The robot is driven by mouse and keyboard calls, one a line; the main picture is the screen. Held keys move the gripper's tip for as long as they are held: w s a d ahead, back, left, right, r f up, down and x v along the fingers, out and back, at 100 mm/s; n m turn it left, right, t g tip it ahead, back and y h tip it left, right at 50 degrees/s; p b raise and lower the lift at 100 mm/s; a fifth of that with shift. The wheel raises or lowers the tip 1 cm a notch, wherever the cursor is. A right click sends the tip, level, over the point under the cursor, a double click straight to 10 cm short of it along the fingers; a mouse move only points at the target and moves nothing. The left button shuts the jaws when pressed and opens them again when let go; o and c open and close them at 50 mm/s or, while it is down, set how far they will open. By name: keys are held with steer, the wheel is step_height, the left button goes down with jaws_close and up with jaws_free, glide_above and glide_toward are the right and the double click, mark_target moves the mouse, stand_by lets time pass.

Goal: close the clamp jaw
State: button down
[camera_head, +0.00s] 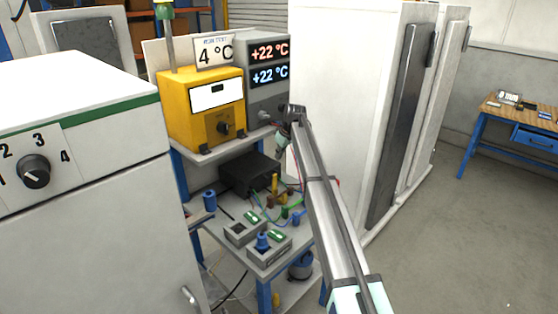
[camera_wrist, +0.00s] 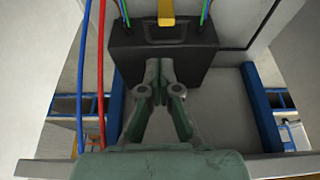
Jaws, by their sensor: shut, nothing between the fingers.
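My gripper (camera_wrist: 160,68) is shut and empty in the wrist view, its fingertips together in front of a black box (camera_wrist: 190,50). In the head view my gripper (camera_head: 281,150) hangs at the end of my arm, above the right back of a small bench (camera_head: 226,220). The black box (camera_head: 250,172) stands on this bench. A yellow upright piece (camera_head: 275,184) shows at the box's front right; a yellow piece (camera_wrist: 166,12) also shows beyond the box in the wrist view. I cannot make out for sure which part is the clamp jaw, or its state.
Green and blue connectors with wires (camera_head: 290,212) and two grey boxes (camera_head: 268,248) crowd the bench front. A yellow instrument (camera_head: 203,105) sits on the shelf above. A white cabinet (camera_head: 340,90) stands close right. Red and blue cables (camera_wrist: 101,70) hang at left in the wrist view.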

steer(key=p+x, duration=0.3)
steer(key=x, duration=0.6)
steer(key=shift+f, duration=0.2)
